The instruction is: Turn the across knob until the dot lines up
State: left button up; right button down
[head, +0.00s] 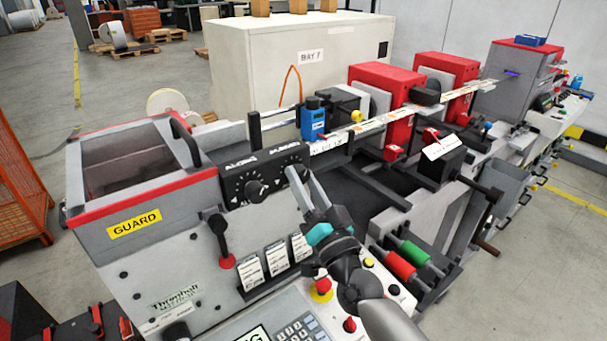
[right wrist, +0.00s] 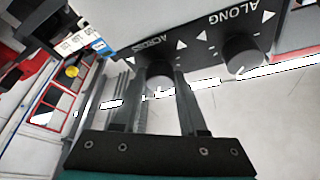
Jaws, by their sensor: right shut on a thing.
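The black control panel (head: 233,186) on the machine front carries the labels ALONG and ACROSS. In the right wrist view the across knob (right wrist: 159,71) sits below the upside-down word ACROSS, between white triangle marks. My right gripper (head: 300,176) reaches up to the panel, its fingers on either side of the across knob and shut on it. The fingers hide most of this knob in the head view. I cannot make out a dot on it. The along knob (head: 256,190) is beside it, untouched, and also shows in the right wrist view (right wrist: 243,56). My left gripper is not in view.
A red-edged guard box (head: 143,190) stands left of the panel, with a black lever (head: 217,225) below. White rocker switches (head: 276,258) lie under the panel. A red-capped button (head: 322,286) and green and red rollers (head: 403,256) are close to my right wrist.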

dwell(0.4)
jog(key=shift+c, duration=2.2)
grip_release()
jog(key=shift+s, duration=0.1)
jog(key=b+v, duration=0.3)
jog(key=v, duration=1.2)
jog(key=shift+f, duration=0.1)
